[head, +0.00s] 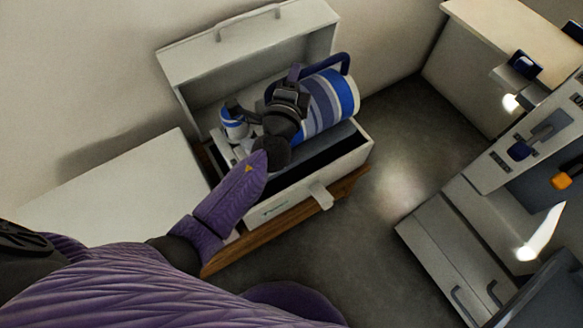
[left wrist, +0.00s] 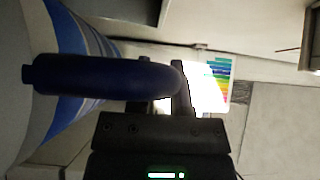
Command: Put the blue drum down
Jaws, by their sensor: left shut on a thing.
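The blue drum (head: 336,95) is a large cylinder with blue, grey and white stripes and a dark blue handle. It lies tilted at the back right part of an open white box (head: 290,200); I cannot tell whether it touches the box. My left gripper (head: 296,76) is at the drum's near left side, shut on its handle. In the left wrist view the handle (left wrist: 105,78) crosses in front of the gripper (left wrist: 165,98), with the striped drum (left wrist: 75,40) behind it at left. My right gripper is not in view.
A smaller blue and white can (head: 235,128) stands at the left inside the box. The box's raised lid (head: 255,45) leans at the back. A white tabletop (head: 110,190) is at left. A grey cabinet (head: 440,245) and a pale counter (head: 490,40) are at right, with bare floor between.

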